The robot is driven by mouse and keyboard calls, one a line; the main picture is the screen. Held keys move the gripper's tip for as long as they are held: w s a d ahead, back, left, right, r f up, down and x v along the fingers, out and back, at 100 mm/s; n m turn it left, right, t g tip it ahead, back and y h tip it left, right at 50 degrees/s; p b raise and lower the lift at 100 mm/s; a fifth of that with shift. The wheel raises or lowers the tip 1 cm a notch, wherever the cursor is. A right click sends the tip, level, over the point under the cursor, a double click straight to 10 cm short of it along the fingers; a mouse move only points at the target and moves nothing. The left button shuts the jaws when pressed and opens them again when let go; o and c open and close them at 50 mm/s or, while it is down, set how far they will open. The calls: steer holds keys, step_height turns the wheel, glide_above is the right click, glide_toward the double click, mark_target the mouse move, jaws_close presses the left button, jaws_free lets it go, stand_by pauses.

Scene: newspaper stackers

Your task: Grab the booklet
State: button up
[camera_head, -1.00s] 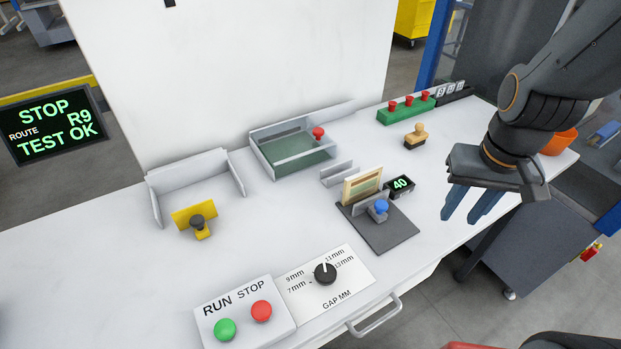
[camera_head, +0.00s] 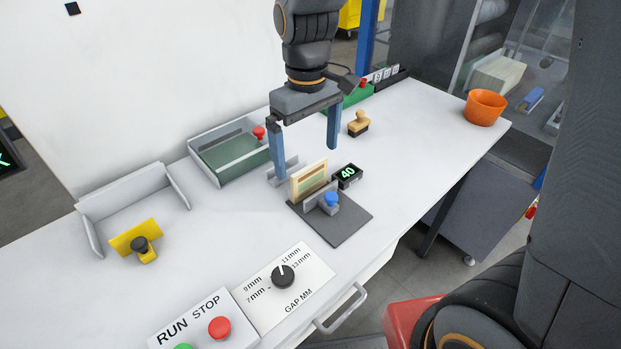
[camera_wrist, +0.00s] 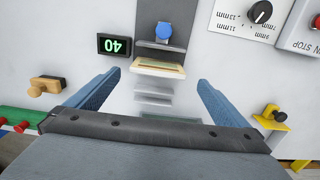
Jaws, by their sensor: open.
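The booklet (camera_head: 309,180) is a cream-edged piece with a tan and green face. It stands upright at the back of a dark grey plate, against a grey block with a blue knob (camera_head: 330,199). My gripper (camera_head: 305,164) is open and empty, above and just behind the booklet, with its blue fingers pointing down. In the wrist view the booklet (camera_wrist: 159,68) shows as a thin edge, ahead of the open fingers (camera_wrist: 160,82) and roughly centred between them. No contact with the booklet is visible.
A small display reading 40 (camera_head: 347,174) stands close beside the booklet. A green-floored tray (camera_head: 228,155), a wooden stamp (camera_head: 358,123) and an orange bowl (camera_head: 485,107) are also on the table. The gap dial (camera_head: 283,277) lies in front.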

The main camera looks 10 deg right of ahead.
mark_target(310, 166)
steer(key=shift+d+f+p, duration=0.15)
steer(key=shift+f+p, duration=0.2)
steer(key=shift+f, duration=0.9)
steer(key=shift+d+f+p, duration=0.1)
steer(key=shift+f+p, duration=0.25)
steer(key=shift+f, duration=0.9)
steer(key=c, duration=1.2)
